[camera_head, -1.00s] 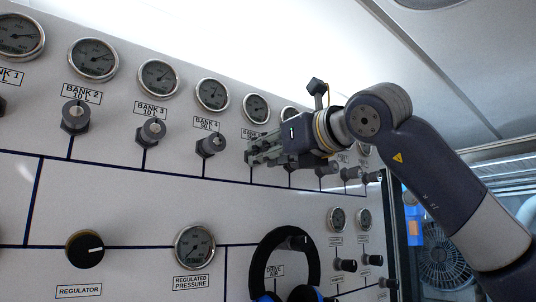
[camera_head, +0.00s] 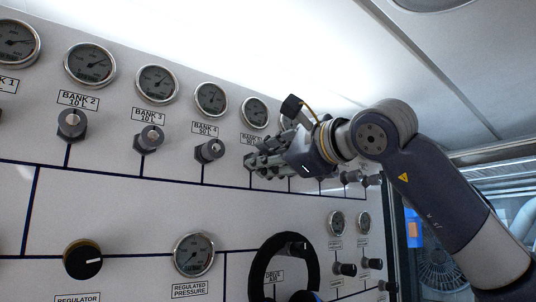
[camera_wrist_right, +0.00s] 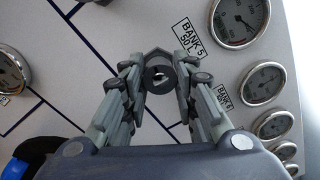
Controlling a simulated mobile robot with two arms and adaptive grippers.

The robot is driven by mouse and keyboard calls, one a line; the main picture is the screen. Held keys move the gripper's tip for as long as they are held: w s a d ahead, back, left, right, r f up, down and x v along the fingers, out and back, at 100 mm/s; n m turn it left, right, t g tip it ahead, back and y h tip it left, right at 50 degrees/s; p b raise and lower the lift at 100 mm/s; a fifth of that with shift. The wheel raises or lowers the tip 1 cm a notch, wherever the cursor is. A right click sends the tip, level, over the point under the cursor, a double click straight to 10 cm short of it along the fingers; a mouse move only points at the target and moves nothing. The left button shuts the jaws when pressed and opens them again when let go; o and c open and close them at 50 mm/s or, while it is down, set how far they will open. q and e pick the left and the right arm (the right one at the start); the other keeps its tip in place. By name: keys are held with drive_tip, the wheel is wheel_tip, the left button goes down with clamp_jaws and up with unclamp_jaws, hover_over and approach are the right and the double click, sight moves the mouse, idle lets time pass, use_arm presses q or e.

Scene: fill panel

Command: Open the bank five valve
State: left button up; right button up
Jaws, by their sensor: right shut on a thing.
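The bank five valve (camera_wrist_right: 158,78) is a dark grey knob with a hexagonal base, below the "BANK 5 50 L" label (camera_wrist_right: 188,37) in the right wrist view. My right gripper (camera_wrist_right: 160,80) has its two fingers on either side of this knob, shut on it. In the head view my right gripper (camera_head: 256,163) reaches the panel from the right and hides most of the knob and part of its label. The bank five gauge (camera_head: 255,111) is above it. My left gripper is not in view.
The bank four valve (camera_head: 209,151) stands out just left of my right gripper. More knobs and gauges line the panel (camera_head: 120,205) on both sides. A black headset-like ring (camera_head: 262,262) hangs below, near the regulated pressure gauge (camera_head: 194,254).

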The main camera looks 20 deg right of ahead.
drive_tip(key=n+p, duration=0.2)
drive_tip(key=n, duration=0.9)
drive_tip(key=n+g+y+p, duration=0.1)
drive_tip(key=n+p, duration=0.2)
drive_tip(key=n, duration=0.9)
drive_tip(key=shift+a, duration=0.1)
drive_tip(key=shift+f+n, duration=0.1)
drive_tip(key=shift+n, duration=0.2)
drive_tip(key=o, duration=1)
drive_tip(key=shift+o, duration=0.2)
drive_tip(key=shift+s, duration=0.1)
drive_tip(key=v, duration=1.2)
